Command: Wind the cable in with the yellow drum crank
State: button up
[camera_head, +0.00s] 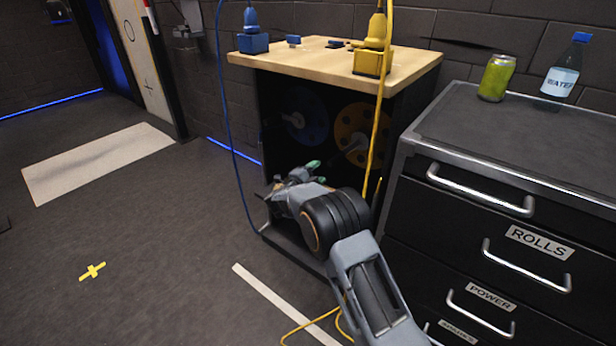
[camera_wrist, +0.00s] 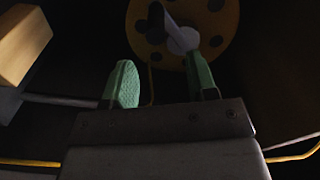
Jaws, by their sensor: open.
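The yellow drum (camera_head: 356,132) sits inside the dark open cabinet under the wooden top, with a grey crank (camera_head: 352,146) on its face. In the wrist view the yellow drum (camera_wrist: 222,50) is at the top, with the crank (camera_wrist: 182,38) and its dark handle (camera_wrist: 156,18) just beyond the fingers. My gripper (camera_head: 306,172) is open and empty at the cabinet front, below and left of the crank; its green fingertips (camera_wrist: 160,84) stand apart in the wrist view. The yellow cable (camera_head: 379,130) hangs from the yellow connector (camera_head: 372,55) past the cabinet front.
A blue drum (camera_head: 306,122) stands left of the yellow one. A blue cable (camera_head: 229,130) hangs at the cabinet's left. A dark drawer unit (camera_head: 480,240) bounds the right, with a can (camera_head: 496,78) and a water bottle (camera_head: 567,68) on top. The floor at left is open.

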jog(key=shift+p+v, duration=0.4)
jog(key=shift+v, duration=2.1)
jog(key=shift+r, duration=0.1)
